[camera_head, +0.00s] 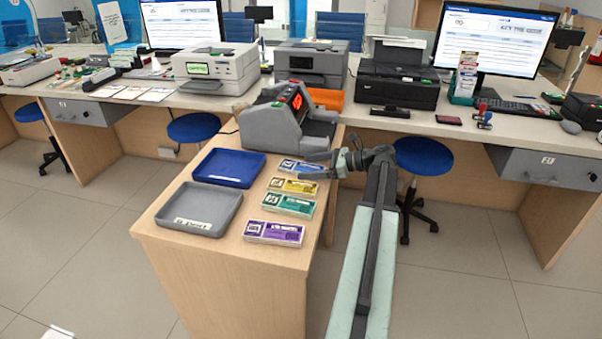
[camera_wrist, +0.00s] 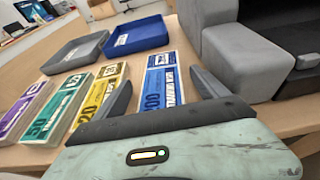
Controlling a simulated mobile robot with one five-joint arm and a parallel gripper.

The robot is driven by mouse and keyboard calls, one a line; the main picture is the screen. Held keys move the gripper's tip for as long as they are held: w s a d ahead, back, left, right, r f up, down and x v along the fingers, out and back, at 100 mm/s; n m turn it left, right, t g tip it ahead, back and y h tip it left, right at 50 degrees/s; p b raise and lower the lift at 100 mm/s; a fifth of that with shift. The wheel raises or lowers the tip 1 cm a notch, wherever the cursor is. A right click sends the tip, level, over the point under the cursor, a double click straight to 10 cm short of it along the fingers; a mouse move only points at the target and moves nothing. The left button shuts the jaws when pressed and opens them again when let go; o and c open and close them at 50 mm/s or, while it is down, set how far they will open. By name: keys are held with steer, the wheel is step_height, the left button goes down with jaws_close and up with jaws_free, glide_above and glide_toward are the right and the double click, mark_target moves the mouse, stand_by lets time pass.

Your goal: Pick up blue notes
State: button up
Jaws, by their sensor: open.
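The blue notes (camera_head: 300,167) lie flat on the small wooden table, at the far end of a row of note bundles. In the wrist view the blue notes (camera_wrist: 167,92) lie lengthwise between the two fingers of my gripper (camera_wrist: 162,90), which are apart. In the head view my gripper (camera_head: 318,165) is at the right edge of the table, at the right end of the blue notes. It is open and empty. I cannot tell how high the fingers are above the notes.
Yellow (camera_head: 293,188), green (camera_head: 288,205) and purple (camera_head: 273,233) bundles lie nearer in the row. A blue tray (camera_head: 230,183) and a grey tray (camera_head: 198,231) stand left of them. A grey counting machine (camera_head: 262,137) stands just behind the blue notes. A blue stool (camera_head: 424,158) stands to the right.

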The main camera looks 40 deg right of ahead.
mark_target(309, 168)
steer(key=shift+w+a+f, duration=0.1)
steer(key=shift+w, duration=0.1)
steer(key=c, duration=1.5)
steer(key=shift+r+p, duration=0.65)
step_height(309, 168, up, 3)
steer(key=p, duration=0.3)
steer(key=shift+r, duration=0.1)
steer(key=s, duration=1)
steer(key=s+d+p, duration=0.1)
steer(key=s, duration=0.5)
steer(key=shift+r, duration=0.35)
